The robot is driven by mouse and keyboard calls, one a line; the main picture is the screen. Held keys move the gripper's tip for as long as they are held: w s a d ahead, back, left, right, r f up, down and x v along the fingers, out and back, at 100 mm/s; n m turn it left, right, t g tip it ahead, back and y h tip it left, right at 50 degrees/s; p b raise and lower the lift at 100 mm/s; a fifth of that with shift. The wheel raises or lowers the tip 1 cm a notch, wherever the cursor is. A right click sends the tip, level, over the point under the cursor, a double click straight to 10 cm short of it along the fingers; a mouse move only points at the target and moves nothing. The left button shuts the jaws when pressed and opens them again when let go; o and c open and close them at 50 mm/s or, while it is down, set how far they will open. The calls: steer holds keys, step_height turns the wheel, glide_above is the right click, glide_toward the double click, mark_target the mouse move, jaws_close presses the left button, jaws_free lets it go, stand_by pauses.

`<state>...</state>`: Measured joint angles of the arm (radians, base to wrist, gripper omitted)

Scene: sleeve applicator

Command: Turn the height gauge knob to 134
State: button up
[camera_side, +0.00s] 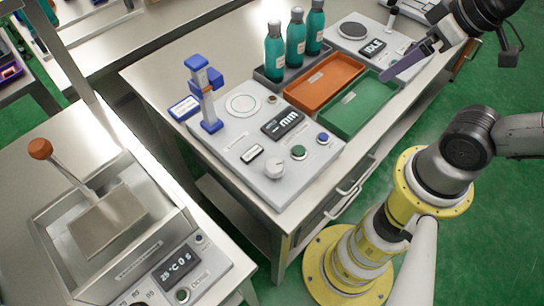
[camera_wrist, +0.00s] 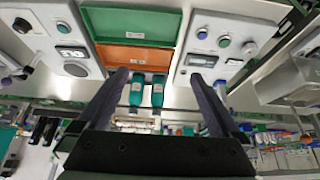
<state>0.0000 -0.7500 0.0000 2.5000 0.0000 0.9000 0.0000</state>
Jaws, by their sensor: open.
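The height gauge (camera_side: 265,130) is a light grey panel in the middle of the side view, with a blue clamp post at its back left. Its round white knob (camera_side: 275,168) is at the front corner, beside a green button (camera_side: 299,152) and a blue button (camera_side: 323,138). The dark display (camera_side: 283,122) shows "mm", but I cannot read a number. In the wrist view the knob (camera_wrist: 250,48) is at the upper right. My gripper (camera_side: 385,76) is open and empty, above the green tray's right end, well apart from the knob. Its two fingers (camera_wrist: 158,76) are spread in the wrist view.
A green tray (camera_side: 360,108) and an orange tray (camera_side: 325,80) lie between the gauge and a scale unit (camera_side: 372,42). Teal bottles (camera_side: 296,38) stand behind the trays. A heated bath (camera_side: 115,250) is on the left bench. The blue post (camera_side: 206,95) rises above the panel.

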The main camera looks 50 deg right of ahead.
stand_by(0.4)
steer(key=c, duration=0.4)
steer(key=w+a+r+n+g, duration=0.1)
steer(key=w+a+r+n, duration=0.25)
steer(key=n, duration=0.45)
steer(key=n+g, duration=0.5)
steer(key=n, duration=0.6)
glide_above(275, 165)
step_height(275, 165, down, 5)
step_height(275, 165, down, 14)
steer(key=shift+r, duration=0.1)
